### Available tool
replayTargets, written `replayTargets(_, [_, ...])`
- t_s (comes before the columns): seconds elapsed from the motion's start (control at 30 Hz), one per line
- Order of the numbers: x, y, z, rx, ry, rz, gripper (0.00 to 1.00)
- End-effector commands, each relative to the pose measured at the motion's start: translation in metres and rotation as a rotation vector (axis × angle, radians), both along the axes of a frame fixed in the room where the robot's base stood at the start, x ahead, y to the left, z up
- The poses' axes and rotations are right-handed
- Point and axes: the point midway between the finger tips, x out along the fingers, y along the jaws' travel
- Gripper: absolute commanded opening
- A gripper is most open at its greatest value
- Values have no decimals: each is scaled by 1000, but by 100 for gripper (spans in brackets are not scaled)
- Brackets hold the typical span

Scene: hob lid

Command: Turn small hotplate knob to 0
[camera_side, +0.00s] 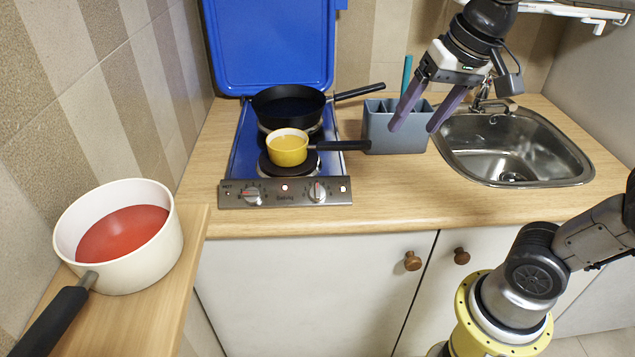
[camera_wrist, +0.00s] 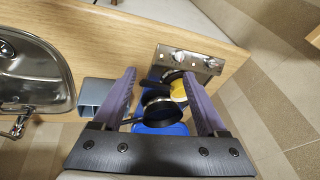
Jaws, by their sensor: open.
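The hob's steel control panel (camera_side: 285,192) faces the front edge of the counter and carries two knobs, a left knob (camera_side: 251,195) and a right knob (camera_side: 317,191). Which one serves the small hotplate I cannot tell, and their markings are too small to read. The panel also shows in the wrist view (camera_wrist: 190,58). A yellow saucepan (camera_side: 288,149) stands on the front hotplate and a black frying pan (camera_side: 287,106) on the rear one. My gripper (camera_side: 415,127) is open and empty, above the grey holder, right of the hob and apart from the knobs.
The blue lid (camera_side: 270,45) stands raised behind the hob. A grey holder (camera_side: 397,138) and a steel sink (camera_side: 512,150) are to the right. A white pot with red contents (camera_side: 152,258) sits on a side shelf at left. Pan handles stick out to the right.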

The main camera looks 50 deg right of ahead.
Motion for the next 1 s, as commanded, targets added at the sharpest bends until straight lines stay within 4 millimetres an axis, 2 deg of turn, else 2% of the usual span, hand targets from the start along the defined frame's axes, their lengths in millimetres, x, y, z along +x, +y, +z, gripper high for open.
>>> replayTargets(0.03, [18, 2, 4, 15, 31, -37, 75])
replayTargets(0.23, [85, 11, 4, 55, 144, -174, 75])
replayTargets(0.4, [138, 20, -18, 59, 238, -232, 75])
replayTargets(0.5, [161, 25, -36, 50, 282, -230, 75])
replayTargets(0.67, [178, 30, -63, 38, 338, -222, 75])
replayTargets(0.87, [178, 32, -81, 32, 365, -217, 75])
replayTargets(1.0, [177, 32, -101, 31, 367, -218, 75])
